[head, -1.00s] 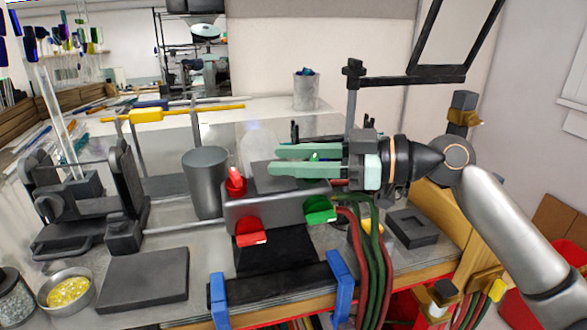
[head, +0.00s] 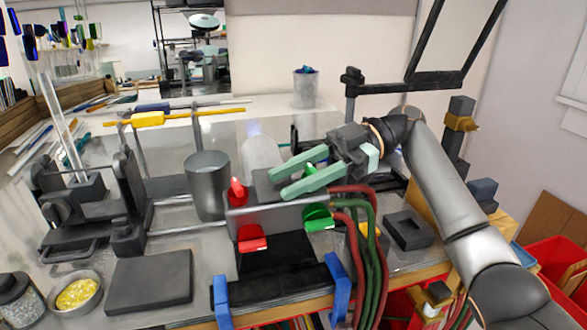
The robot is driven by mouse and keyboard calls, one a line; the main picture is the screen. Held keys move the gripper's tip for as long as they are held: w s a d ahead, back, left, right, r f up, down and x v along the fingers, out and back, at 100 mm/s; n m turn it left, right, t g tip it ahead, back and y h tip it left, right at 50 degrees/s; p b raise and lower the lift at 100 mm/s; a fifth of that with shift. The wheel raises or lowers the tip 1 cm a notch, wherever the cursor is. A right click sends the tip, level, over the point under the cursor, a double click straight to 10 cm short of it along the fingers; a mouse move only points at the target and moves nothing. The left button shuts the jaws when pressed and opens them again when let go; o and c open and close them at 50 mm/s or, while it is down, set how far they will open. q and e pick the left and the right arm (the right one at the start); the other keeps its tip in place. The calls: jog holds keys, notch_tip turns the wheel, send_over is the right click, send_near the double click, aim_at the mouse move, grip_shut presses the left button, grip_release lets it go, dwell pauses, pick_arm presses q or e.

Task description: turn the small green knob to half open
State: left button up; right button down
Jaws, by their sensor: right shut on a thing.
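The small green knob (head: 310,168) stands on top of the grey burner block (head: 290,214), at its right end. My right gripper (head: 279,186) has pale green fingers pointing left and slightly down in the picture. They are shut on the small green knob, one finger behind it and one in front, with the fingertips reaching past it. The fingers hide the knob's lower part, so its exact turn cannot be read. A larger green knob (head: 319,218) sits on the block's front face below. My left gripper is not in view.
A small red knob (head: 237,191) and a larger red knob (head: 251,239) are on the block's left end. Red and green hoses (head: 368,240) hang at the right. A grey cup (head: 207,186) stands close left. A dark slab (head: 150,282) lies at front left.

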jog(key=shift+f, duration=0.15)
dwell(0.3)
jog(key=c, duration=0.5)
grip_release()
